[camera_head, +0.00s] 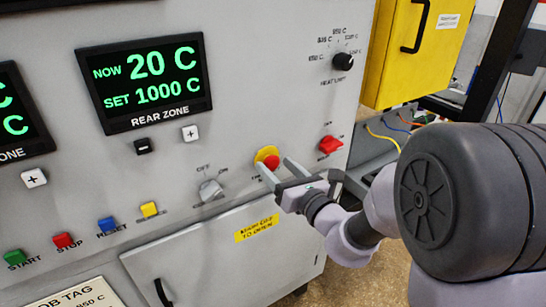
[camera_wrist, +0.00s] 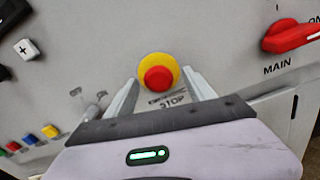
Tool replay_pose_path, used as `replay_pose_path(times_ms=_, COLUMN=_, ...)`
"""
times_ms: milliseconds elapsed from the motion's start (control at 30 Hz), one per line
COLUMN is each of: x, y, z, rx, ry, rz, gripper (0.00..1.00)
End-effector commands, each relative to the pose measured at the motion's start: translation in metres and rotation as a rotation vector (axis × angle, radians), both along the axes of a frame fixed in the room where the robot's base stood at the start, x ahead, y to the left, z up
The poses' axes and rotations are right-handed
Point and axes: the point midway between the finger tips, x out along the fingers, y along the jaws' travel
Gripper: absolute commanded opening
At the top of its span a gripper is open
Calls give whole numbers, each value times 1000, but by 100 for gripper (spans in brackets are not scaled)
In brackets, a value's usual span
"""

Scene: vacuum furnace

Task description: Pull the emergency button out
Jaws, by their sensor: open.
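The emergency button is a red knob on a round yellow base on the grey panel. In the head view the button (camera_head: 271,161) is at the panel's lower right, partly hidden by my gripper (camera_head: 274,170). In the wrist view the button (camera_wrist: 159,79) is near the middle, with the word STOP printed below it. My gripper (camera_wrist: 164,90) is open, its two fingers pointing at the panel on either side of the button. No contact between fingers and knob is clear. The space between the fingers holds nothing else.
A red MAIN switch (camera_head: 331,145) is right of the button. A grey rotary switch (camera_head: 210,190) is to its left. Yellow, blue, red and green push buttons line the lower left. A yellow box (camera_head: 412,50) stands at the upper right. A door with a yellow label (camera_head: 257,229) is below.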

Motion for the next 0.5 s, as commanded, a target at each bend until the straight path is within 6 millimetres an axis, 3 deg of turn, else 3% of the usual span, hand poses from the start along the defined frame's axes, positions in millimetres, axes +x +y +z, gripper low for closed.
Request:
replay_pose_path(times_ms=300, x=-1, y=2, z=0, rx=-1, ry=-1, rz=0, gripper=63)
replay_pose_path(times_ms=500, x=-1, y=2, z=0, rx=-1, ry=-1, rz=0, gripper=26)
